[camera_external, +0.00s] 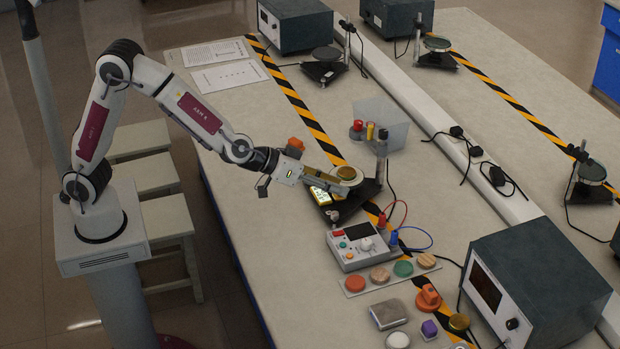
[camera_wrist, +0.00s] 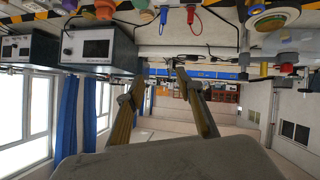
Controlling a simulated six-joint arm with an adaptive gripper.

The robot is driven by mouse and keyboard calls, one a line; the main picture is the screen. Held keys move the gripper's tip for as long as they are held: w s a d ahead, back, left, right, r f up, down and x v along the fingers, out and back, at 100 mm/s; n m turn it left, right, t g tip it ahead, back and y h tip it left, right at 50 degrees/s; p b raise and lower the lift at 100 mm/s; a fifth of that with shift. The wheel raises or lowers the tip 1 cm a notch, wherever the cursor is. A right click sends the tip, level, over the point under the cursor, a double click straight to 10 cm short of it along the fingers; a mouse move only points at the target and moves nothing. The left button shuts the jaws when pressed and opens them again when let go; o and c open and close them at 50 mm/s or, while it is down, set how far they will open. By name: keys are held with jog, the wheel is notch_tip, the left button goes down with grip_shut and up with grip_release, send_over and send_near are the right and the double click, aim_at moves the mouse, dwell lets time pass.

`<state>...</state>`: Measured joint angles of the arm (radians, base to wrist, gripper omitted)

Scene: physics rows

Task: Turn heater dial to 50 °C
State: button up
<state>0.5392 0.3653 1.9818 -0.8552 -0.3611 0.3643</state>
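My gripper (camera_external: 338,181) reaches over the bench, with its gold fingers beside a stand with a black base (camera_external: 366,192) and a round brass-topped disc (camera_external: 346,173). In the wrist view the two fingers of my gripper (camera_wrist: 160,78) are apart, with nothing seen between them. No dial is clearly labelled as the heater's. A white control box (camera_external: 352,256) with a dark display and a pale round knob (camera_external: 367,244) sits in front of the stand. Scale marks and settings are too small to read.
Red and blue leads (camera_external: 412,237) run beside the control box. Coloured discs (camera_external: 403,269) and small blocks lie nearer the front. A large dark instrument (camera_external: 535,280) with a black knob stands at right. The bench left of the control box is clear.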

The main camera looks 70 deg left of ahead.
jog(key=w+d+f+y, duration=0.2)
jog(key=d+f, duration=0.1)
jog(key=f, duration=0.5)
jog(key=n+t+y, duration=0.1)
jog(key=t+y, duration=0.1)
jog(key=y, duration=0.1)
send_near(365, 243)
jog(key=w, duration=0.2)
jog(key=shift+s+f, duration=0.1)
jog(key=shift+s, duration=0.1)
jog(key=shift+w+a, duration=0.1)
jog(key=shift+w, duration=0.05)
jog(key=shift+f+x, duration=0.1)
jog(key=shift+x, duration=1.8)
jog(key=shift+f+x, duration=0.15)
jog(key=shift+x, duration=1.7)
jog(key=shift+a, duration=0.1)
grip_shut()
